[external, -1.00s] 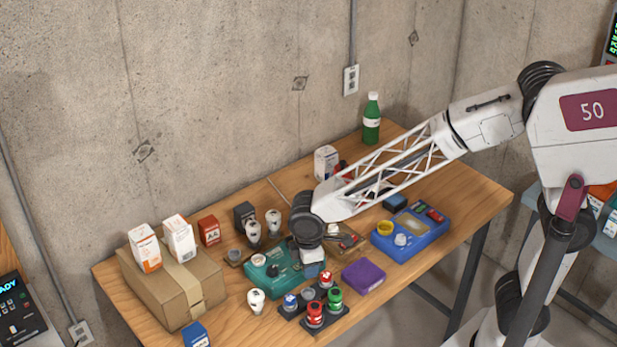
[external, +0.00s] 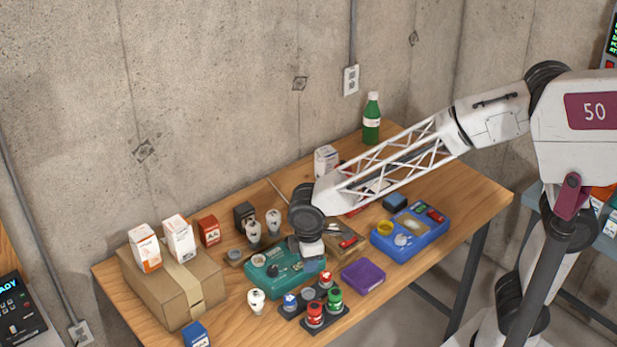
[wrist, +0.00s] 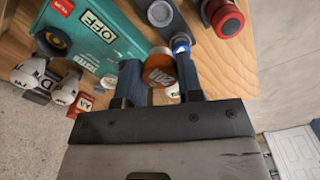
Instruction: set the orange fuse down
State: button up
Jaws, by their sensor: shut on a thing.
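My gripper (wrist: 161,82) is shut on the orange fuse (wrist: 160,68), which sits between the two blue-grey fingers in the wrist view. In the external view my gripper (external: 311,258) is over the right part of the teal box (external: 285,275), and the orange fuse cannot be made out there. The teal box, with an OFF label, also shows in the wrist view (wrist: 80,28). Whether the fuse touches anything below is unclear.
A dark holder (external: 328,318) with red, green and blue-marked fuses stands in front of the teal box. A purple box (external: 363,276) and blue device (external: 411,236) are to the right. White bulbs (external: 273,219) and a cardboard box (external: 172,290) are left.

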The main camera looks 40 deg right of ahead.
notch_tip(320, 180, up, 5)
jog(key=shift+f, duration=0.15)
jog(key=w+d+m, duration=0.1)
jog(key=w+d, duration=1.1)
jog(key=d, duration=0.3)
jog(key=w+d+m, duration=0.1)
jog(key=w+d, duration=1.1)
jog(key=d, duration=0.4)
jog(key=w+d+m, duration=0.1)
jog(key=w+d, duration=0.1)
jog(key=d, duration=1.1)
jog(key=w+d, duration=0.2)
jog(key=d, duration=1)
notch_tip(320, 180, down, 12)
jog(key=shift+s+d+r, duration=0.1)
jog(key=shift+d+r, duration=0.05)
jog(key=shift+r, duration=0.05)
jog(key=shift+f, duration=0.4)
jog(key=w+d, duration=0.1)
jog(key=w, duration=0.4)
jog(key=w+d+f, duration=0.1)
jog(key=w, duration=0.4)
jog(key=w+d, duration=0.1)
jog(key=w, duration=0.4)
jog(key=shift+w+d+f, duration=0.15)
jog(key=shift+w+f, duration=0.05)
jog(key=shift+w, duration=0.15)
